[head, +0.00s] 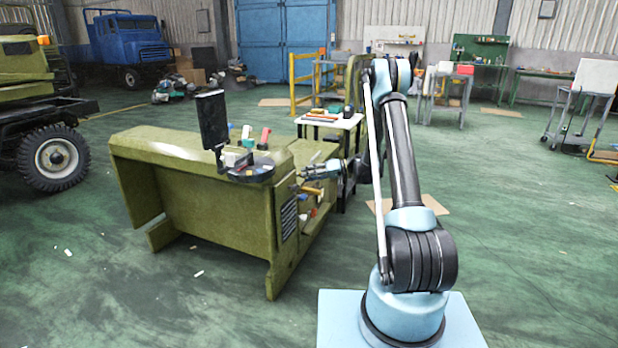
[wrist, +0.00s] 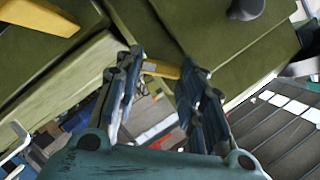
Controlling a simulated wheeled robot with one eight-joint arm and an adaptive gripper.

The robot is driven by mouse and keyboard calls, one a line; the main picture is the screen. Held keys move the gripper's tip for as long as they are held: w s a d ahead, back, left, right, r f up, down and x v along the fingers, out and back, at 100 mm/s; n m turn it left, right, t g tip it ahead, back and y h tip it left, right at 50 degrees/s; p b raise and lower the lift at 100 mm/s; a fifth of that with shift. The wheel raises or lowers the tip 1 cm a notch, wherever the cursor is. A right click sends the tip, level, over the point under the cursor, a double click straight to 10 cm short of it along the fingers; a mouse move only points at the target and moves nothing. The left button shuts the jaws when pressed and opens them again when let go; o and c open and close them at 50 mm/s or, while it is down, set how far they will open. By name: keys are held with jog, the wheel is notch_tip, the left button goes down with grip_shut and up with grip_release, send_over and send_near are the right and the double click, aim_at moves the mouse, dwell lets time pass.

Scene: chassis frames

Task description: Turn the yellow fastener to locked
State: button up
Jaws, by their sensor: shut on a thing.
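The yellow fastener (wrist: 160,68) is a small yellow bar against the olive-green chassis panel in the wrist view. It lies between the fingertips of my gripper (wrist: 158,78), which are closed on it; the fingers hide its ends. In the head view my gripper (head: 308,171) is at the right end of the olive-green chassis (head: 200,165). The fastener is too small and too covered there to tell its angle.
A second yellow piece (wrist: 38,18) shows at the upper left of the wrist view. A round black tray (head: 250,174) with tools and a dark upright screen (head: 212,120) stand on the chassis. A white-topped table (head: 340,121) is behind. Green floor is open in front.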

jog(key=shift+w+d+f+m+g+y, duration=0.1)
jog(key=shift+f+m+g+y, duration=0.3)
jog(key=shift+m, duration=0.75)
jog(key=shift+w+d+r+m+g+y, duration=0.15)
jog(key=shift+m+y, duration=0.45)
jog(key=shift+m, duration=0.6)
jog(key=shift+w+a+f+m+g+y, duration=0.15)
jog(key=shift+f+m+y, duration=0.25)
jog(key=shift+m, duration=0.75)
jog(key=shift+s+d+r, duration=0.1)
jog(key=o, duration=1)
jog(key=shift+o, duration=0.2)
jog(key=d, duration=1.2)
jog(key=shift+w, duration=0.3)
